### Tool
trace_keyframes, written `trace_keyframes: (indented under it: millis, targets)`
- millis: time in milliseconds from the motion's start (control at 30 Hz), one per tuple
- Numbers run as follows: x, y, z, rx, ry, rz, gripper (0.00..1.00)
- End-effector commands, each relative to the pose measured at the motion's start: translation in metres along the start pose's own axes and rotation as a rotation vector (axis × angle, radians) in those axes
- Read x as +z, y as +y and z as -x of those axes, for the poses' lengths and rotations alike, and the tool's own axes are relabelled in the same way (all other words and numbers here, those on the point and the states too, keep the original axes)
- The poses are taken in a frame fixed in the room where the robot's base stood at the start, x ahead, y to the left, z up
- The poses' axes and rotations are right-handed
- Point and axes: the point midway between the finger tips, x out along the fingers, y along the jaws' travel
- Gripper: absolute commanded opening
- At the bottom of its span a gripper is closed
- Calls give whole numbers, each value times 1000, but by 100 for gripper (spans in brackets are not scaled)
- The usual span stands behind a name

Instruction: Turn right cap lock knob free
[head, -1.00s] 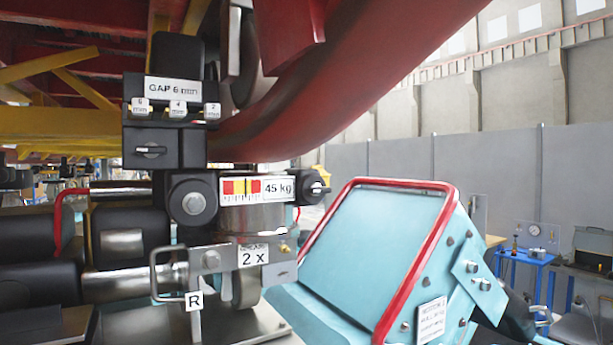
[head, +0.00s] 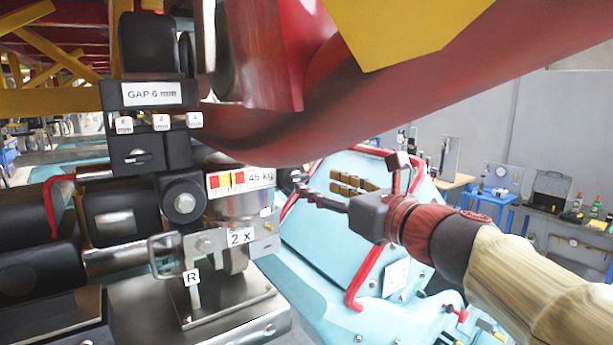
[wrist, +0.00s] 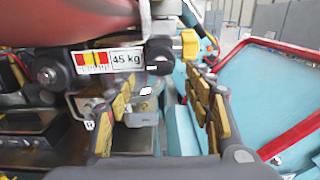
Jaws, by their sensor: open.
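A small black knob (head: 291,177) is at the right end of the wheel assembly, just right of the 45 kg label (head: 261,178); I take it to be the right cap lock knob. It also shows in the wrist view as a dark knob (wrist: 160,53). My gripper (head: 318,188) comes in from the right, with its tips close to the knob. In the wrist view my gripper (wrist: 160,80) has its gold-padded fingers spread apart, with nothing between the pads. The knob appears beyond the fingertips; contact is not visible.
The red rail (head: 400,85) hangs low above my gripper. A turquoise car body with a red-edged frame (head: 366,275) stands behind and below my arm. A metal handle (head: 160,255) and an R tag (head: 191,278) are at lower left. A blue workbench (head: 490,198) is far right.

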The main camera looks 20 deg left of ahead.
Motion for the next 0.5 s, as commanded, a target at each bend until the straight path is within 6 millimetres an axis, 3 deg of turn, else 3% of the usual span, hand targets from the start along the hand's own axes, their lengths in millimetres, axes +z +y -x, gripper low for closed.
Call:
trace_keyframes:
  millis: [200,500]
  targets:
    - [-1,1,-35,2,2,1,52]
    - [0,0,-56,0,1,4,52]
